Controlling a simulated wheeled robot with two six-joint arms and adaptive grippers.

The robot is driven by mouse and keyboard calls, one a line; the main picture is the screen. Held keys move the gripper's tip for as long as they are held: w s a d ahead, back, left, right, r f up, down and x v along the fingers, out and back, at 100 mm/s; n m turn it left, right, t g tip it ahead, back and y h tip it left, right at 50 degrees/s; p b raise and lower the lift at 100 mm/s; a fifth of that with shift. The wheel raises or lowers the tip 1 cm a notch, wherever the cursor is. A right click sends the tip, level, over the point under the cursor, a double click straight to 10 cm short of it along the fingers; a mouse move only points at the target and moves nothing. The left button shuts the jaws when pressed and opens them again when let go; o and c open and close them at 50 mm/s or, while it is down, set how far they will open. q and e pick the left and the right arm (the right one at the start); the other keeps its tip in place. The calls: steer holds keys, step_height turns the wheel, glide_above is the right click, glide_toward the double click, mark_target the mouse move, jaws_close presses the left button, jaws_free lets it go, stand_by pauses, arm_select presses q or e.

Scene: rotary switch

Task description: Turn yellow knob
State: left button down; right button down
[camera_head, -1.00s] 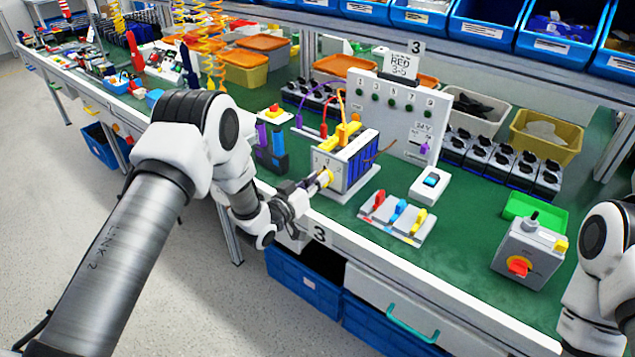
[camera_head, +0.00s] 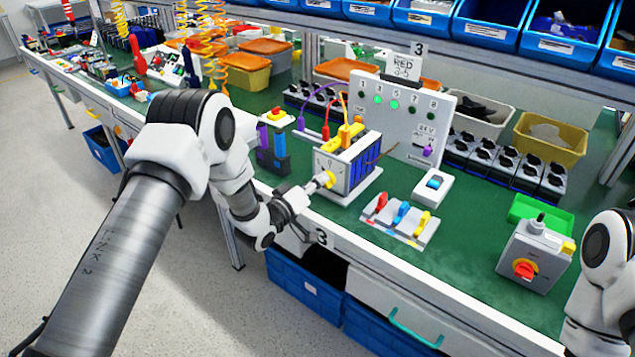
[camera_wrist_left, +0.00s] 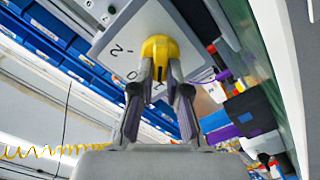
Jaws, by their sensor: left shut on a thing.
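The yellow knob (camera_head: 328,179) is on the front face of a small grey switch box (camera_head: 357,166) near the bench's front edge. It also shows in the left wrist view (camera_wrist_left: 160,46), on the light face with printed numerals. My left gripper (camera_head: 316,184) comes in from the left and is shut on the knob, one finger on each side in the wrist view.
A strip with red, blue and yellow levers (camera_head: 401,219) lies right of the box. A grey box with a red-orange rotary switch (camera_head: 534,258) stands farther right. Blue and black blocks (camera_head: 272,153) stand left of the box. Bare green bench lies at front right.

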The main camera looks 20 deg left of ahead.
arm_select(q)
steer(key=c, duration=1.2)
jaws_free()
steer(key=shift+o, duration=0.2)
steer(key=v, duration=1.2)
